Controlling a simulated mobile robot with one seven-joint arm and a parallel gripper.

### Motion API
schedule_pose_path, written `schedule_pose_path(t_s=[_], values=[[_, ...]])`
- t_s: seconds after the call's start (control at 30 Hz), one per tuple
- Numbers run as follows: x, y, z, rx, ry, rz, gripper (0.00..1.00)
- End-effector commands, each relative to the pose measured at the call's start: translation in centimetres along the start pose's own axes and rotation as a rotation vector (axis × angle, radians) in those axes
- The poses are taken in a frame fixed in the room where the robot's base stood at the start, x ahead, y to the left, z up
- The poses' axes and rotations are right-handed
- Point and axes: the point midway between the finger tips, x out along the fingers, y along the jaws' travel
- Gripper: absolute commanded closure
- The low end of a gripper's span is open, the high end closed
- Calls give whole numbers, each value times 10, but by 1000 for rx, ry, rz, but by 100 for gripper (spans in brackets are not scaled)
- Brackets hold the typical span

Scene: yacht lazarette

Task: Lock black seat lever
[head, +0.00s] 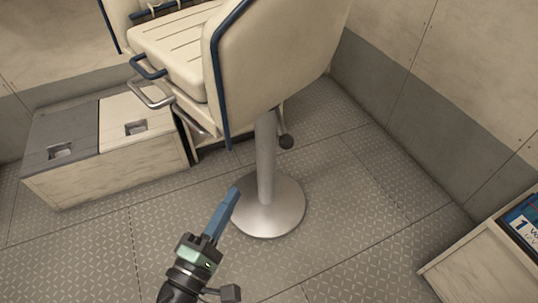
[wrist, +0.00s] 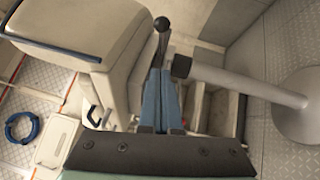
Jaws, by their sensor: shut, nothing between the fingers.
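The black seat lever (head: 286,141) hangs below the seat, just right of the pedestal column (head: 265,160) in the head view. In the wrist view its dark knob (wrist: 162,24) and thin stem appear just beyond my fingertips. My gripper (head: 236,191) has blue fingers pressed together and empty, pointing up toward the underside of the cream seat (head: 270,60). In the wrist view the fingertips (wrist: 159,70) overlap the lower end of the lever's stem; I cannot tell whether they touch it. The column (wrist: 245,85) lies right of the fingers, with a black end beside them.
A bench locker (head: 100,165) with grey and cream lids stands at left. A cream box (head: 480,260) with a blue book (head: 525,222) is at lower right. The round metal base (head: 270,215) rests on patterned floor, mostly clear. A blue ring (wrist: 22,127) shows at left in the wrist view.

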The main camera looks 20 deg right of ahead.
Motion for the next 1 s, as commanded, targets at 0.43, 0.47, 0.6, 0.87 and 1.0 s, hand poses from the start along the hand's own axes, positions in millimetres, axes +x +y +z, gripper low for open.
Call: schedule_pose_path(t_s=[0.43, 0.47, 0.6, 0.87, 1.0], values=[[91, -1, 5, 1, -5, 1, 100], [94, 0, 10, 1, -6, 0, 100], [106, 0, 22, 0, -4, 0, 100], [113, 0, 29, 0, -1, 0, 100], [113, 0, 29, 0, 0, 0, 100]])
